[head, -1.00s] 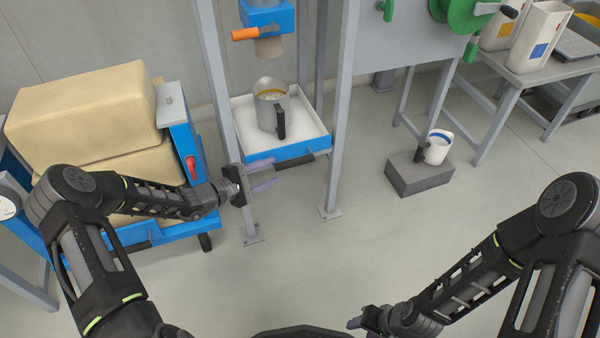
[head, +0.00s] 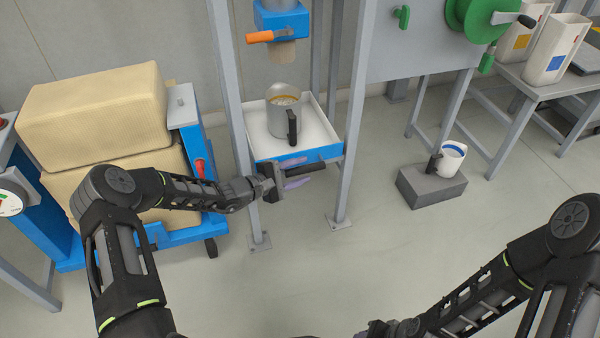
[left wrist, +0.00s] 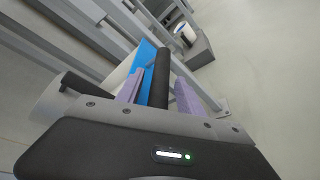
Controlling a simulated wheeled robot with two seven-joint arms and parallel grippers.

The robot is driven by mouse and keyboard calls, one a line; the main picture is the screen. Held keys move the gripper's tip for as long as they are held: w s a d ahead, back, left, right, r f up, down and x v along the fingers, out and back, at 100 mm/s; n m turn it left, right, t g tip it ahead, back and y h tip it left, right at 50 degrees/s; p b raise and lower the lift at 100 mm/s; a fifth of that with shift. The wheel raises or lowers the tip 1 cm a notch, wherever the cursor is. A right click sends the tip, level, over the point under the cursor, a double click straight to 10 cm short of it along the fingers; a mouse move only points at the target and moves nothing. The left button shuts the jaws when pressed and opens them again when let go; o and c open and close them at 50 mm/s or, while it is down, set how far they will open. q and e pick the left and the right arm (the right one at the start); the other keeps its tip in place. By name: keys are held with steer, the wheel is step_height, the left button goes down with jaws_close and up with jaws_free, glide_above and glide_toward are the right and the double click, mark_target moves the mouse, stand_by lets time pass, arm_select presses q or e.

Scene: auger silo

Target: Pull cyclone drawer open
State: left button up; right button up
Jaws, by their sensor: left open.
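The cyclone drawer (head: 264,140) is a white tray with a blue front (head: 325,153) and a black bar handle (head: 312,169). A steel jug (head: 281,118) with a black handle stands in it. My left gripper (head: 298,172) is at the drawer front, open, its pale purple fingers above and below the handle. In the left wrist view the black handle (left wrist: 161,78) lies between the two spread fingers (left wrist: 158,95), with the blue front (left wrist: 143,66) behind. I cannot tell whether either finger touches it. My right gripper (head: 366,332) is partly cut off at the bottom edge.
Grey frame posts (head: 228,100) flank the drawer. A blue spout with an orange handle (head: 260,37) hangs above the jug. A blue cart with tan sacks (head: 95,110) stands left. The floor in front is clear.

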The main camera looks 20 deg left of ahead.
arm_select(q)
jaws_close()
stand_by(0.5)
stand_by(1.0)
